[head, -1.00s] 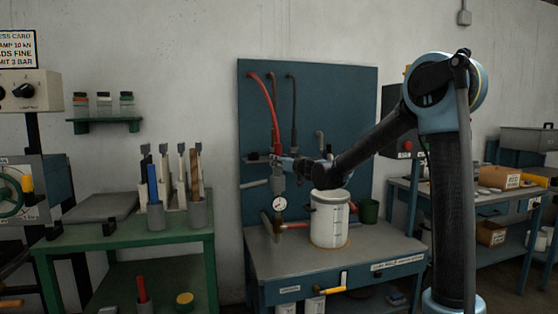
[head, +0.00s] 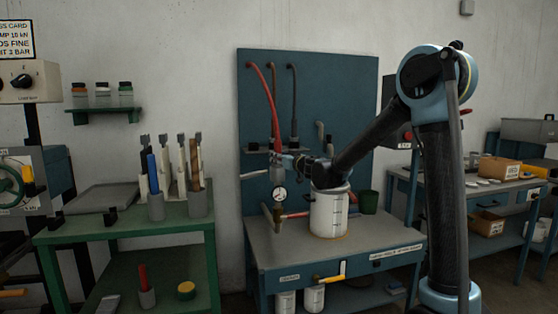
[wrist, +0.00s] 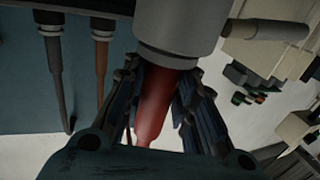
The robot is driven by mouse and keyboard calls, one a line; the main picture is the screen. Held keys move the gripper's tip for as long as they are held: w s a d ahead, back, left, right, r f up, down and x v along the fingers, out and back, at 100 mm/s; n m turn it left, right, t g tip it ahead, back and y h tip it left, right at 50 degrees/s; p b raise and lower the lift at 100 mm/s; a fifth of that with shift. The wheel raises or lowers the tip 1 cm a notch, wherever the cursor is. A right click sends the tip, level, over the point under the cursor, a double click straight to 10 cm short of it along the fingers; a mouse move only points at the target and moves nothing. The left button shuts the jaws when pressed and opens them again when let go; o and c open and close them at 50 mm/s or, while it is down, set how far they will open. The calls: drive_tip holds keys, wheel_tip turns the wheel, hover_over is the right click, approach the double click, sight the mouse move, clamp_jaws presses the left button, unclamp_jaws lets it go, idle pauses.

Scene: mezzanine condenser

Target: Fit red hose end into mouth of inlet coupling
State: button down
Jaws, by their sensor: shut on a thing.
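The red hose (head: 268,95) hangs from the upper left of the blue panel and curves down to my gripper (head: 283,161). In the wrist view, my gripper (wrist: 160,105) is shut on the red hose end (wrist: 157,100), with dark fingers on both sides of it. The grey inlet coupling (wrist: 180,30) is directly beyond the fingertips, and the red end meets its rim, roughly in line. The contact is shadowed, so I cannot tell how deep the end sits. In the head view, the coupling (head: 277,174) is small, just below my gripper.
Two other hoses, one dark (wrist: 54,55) and one brown (wrist: 102,55), hang beside the red one. A pressure gauge (head: 279,194) is below the coupling. A white bucket (head: 328,215) stands on the bench under my forearm.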

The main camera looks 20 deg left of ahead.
drive_tip(key=c, duration=1.2)
unclamp_jaws()
drive_tip(key=shift+f, duration=0.1)
drive_tip(key=v, duration=1.2)
drive_tip(key=shift+w, duration=0.1)
drive_tip(key=shift+d, duration=0.1)
